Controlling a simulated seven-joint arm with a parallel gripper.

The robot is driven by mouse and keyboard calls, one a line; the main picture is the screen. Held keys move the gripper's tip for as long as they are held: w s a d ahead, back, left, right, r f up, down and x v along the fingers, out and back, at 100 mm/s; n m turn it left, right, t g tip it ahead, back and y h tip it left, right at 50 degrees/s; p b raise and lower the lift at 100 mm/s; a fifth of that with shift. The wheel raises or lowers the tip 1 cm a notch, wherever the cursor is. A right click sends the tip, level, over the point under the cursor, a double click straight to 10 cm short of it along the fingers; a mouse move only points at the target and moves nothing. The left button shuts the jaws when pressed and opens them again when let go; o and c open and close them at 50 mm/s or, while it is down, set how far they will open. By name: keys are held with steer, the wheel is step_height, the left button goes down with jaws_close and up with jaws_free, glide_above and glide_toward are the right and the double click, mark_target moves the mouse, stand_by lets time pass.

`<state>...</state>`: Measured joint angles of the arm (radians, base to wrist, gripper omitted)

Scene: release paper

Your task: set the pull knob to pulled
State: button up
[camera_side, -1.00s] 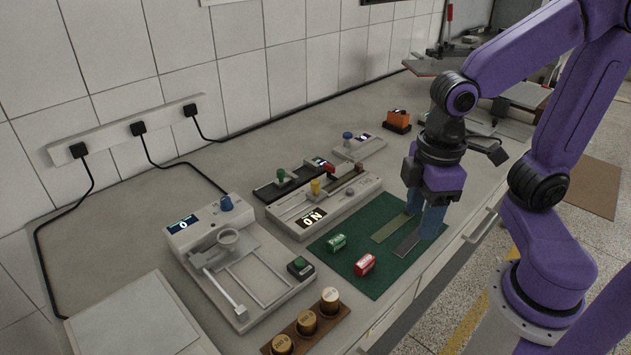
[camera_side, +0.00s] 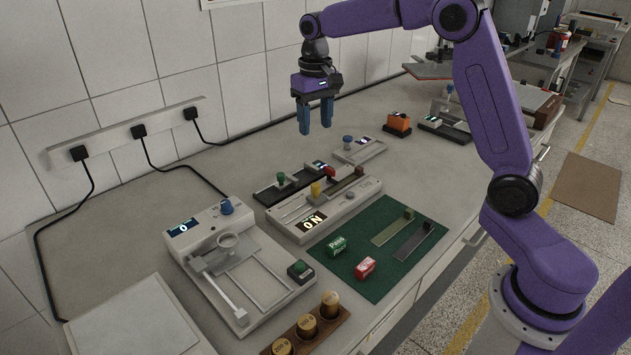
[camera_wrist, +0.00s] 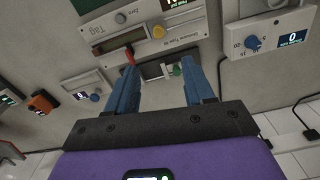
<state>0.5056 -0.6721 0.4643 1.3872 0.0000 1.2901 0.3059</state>
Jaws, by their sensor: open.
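Several knobs are in view, and I cannot tell for certain which is the pull knob. A green knob (camera_side: 281,177) stands on a dark base (camera_side: 264,196); in the wrist view the green knob (camera_wrist: 177,69) shows between my fingers, nearer the right one. A yellow knob (camera_side: 315,188) and a red lever (camera_side: 329,172) are on the grey device beside it. A blue knob (camera_side: 347,139) stands on a small grey box behind. My gripper (camera_side: 316,129) is open and empty, raised above the back of the bench, apart from all of them.
A white device with a blue dial (camera_side: 227,206) stands at the left. A green mat (camera_side: 375,287) holds a green block (camera_side: 337,246) and a red block (camera_side: 365,267). An orange object (camera_side: 397,123) is at the back. Black cables run along the wall.

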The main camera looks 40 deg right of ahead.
glide_toward(315, 185)
step_height(315, 185, down, 9)
steer(key=shift+d+r, duration=0.1)
stand_by(0.5)
jaws_close()
